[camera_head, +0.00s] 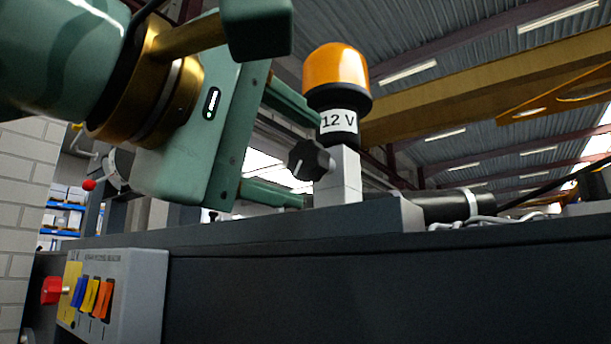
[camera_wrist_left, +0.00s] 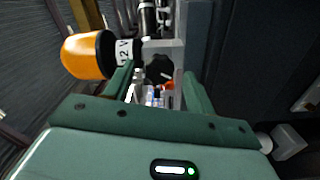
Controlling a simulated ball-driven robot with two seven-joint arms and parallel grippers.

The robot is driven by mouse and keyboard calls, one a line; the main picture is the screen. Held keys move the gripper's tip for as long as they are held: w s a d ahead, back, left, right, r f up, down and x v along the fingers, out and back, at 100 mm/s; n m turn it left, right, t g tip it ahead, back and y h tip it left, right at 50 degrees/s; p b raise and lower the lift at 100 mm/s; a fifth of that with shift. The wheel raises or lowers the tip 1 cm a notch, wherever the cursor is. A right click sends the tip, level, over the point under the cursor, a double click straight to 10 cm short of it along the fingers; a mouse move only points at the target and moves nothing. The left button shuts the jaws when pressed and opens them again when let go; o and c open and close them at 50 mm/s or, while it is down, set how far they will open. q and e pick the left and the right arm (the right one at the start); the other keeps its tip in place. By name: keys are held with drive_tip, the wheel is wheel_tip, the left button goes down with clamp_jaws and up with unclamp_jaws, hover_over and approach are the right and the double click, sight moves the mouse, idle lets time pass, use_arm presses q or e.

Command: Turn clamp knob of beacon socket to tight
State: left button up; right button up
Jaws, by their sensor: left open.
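The beacon (camera_head: 336,78) has an orange dome, a black collar and a "12 V" label. It stands upright in a grey socket block (camera_head: 346,180) on the dark chassis. The black lobed clamp knob (camera_head: 308,160) sticks out of the block's left side, with a pale mark on its face. My left gripper (camera_head: 298,150) is open, its green fingers above and below the knob in the picture. In the left wrist view, the knob (camera_wrist_left: 160,73) shows between the fingertips of the gripper (camera_wrist_left: 158,84). I cannot tell whether they touch it. My right gripper is out of view.
A grey switch box (camera_head: 135,290) with a red knob and coloured rockers sits on the chassis front at lower left. A black cylinder (camera_head: 445,207) and loose cables (camera_head: 520,217) lie right of the socket. The chassis top edge (camera_head: 270,235) runs beneath.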

use_arm(q)
drive_tip(key=v, duration=1.3)
drive_tip(key=shift+s+a, duration=0.2)
drive_tip(key=shift+s, duration=0.1)
